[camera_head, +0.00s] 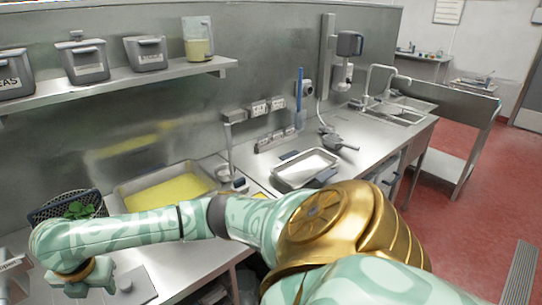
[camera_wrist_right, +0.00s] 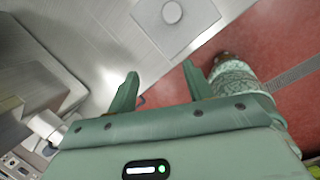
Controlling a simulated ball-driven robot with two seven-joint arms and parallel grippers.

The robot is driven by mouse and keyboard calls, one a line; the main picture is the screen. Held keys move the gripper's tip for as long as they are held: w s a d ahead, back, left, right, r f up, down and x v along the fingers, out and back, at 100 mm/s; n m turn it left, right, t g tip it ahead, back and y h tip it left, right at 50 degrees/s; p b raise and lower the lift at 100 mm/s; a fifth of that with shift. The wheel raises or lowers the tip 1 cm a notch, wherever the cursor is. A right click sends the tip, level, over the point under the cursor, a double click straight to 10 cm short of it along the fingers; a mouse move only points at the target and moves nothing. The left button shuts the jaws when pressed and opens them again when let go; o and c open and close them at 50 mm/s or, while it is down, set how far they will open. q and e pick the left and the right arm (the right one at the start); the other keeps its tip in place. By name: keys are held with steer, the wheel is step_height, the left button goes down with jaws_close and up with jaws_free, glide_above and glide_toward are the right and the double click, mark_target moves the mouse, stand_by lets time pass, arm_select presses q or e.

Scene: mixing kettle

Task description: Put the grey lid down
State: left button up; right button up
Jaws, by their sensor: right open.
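The grey lid (camera_head: 140,290) lies flat on the steel worktop near its front edge, at the lower left of the head view. It is a flat square with a round knob, partly hidden behind my right gripper (camera_head: 92,281). In the right wrist view the lid (camera_wrist_right: 195,15) is at the top, cut off by the frame, with its pale knob in the middle. My right gripper (camera_wrist_right: 160,82) is open there, nothing between its fingers, and clear of the lid. My left gripper is in neither view.
A tray of yellow contents (camera_head: 168,192) and a dark basket with green leaves (camera_head: 75,208) stand behind my right arm. A labelled container (camera_head: 12,268) is at the left edge. A metal tray (camera_head: 304,170) and scoop (camera_head: 338,141) lie farther right. Containers line the shelf (camera_head: 120,82).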

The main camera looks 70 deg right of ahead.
steer(key=s+a+f+m+t+y, duration=0.1)
steer(key=a+f+m+t+y, duration=0.2)
steer(key=a, duration=0.5)
steer(key=s+a+f+m+t+y, duration=0.1)
steer(key=a+m+t+y, duration=0.1)
steer(key=a+m+y, duration=0.4)
steer(key=s+d+f+m+g+h, duration=0.1)
steer(key=s+d+f+m+h, duration=0.2)
steer(key=f, duration=0.6)
steer(key=s+d+f+m+h, duration=0.1)
steer(key=s+d+f+m, duration=0.2)
steer(key=f, duration=0.5)
steer(key=s+d+f+m+g+h, duration=0.1)
steer(key=s+d+f+h, duration=0.15)
steer(key=s+f, duration=0.45)
steer(key=s+d+f+m+g, duration=0.1)
steer(key=s+f, duration=0.4)
steer(key=s, duration=0.6)
steer(key=s+d+f+m+g, duration=0.1)
steer(key=s+d+f+g, duration=0.1)
steer(key=s+f, duration=0.4)
steer(key=s+d+f+m+g+h, duration=0.1)
steer(key=s+f, duration=0.5)
steer(key=s, duration=1.1)
steer(key=shift+d+f+m+g, duration=0.15)
steer(key=shift+d+m+g, duration=0.15)
steer(key=shift+d+m, duration=0.3)
steer(key=shift+d+f, duration=0.1)
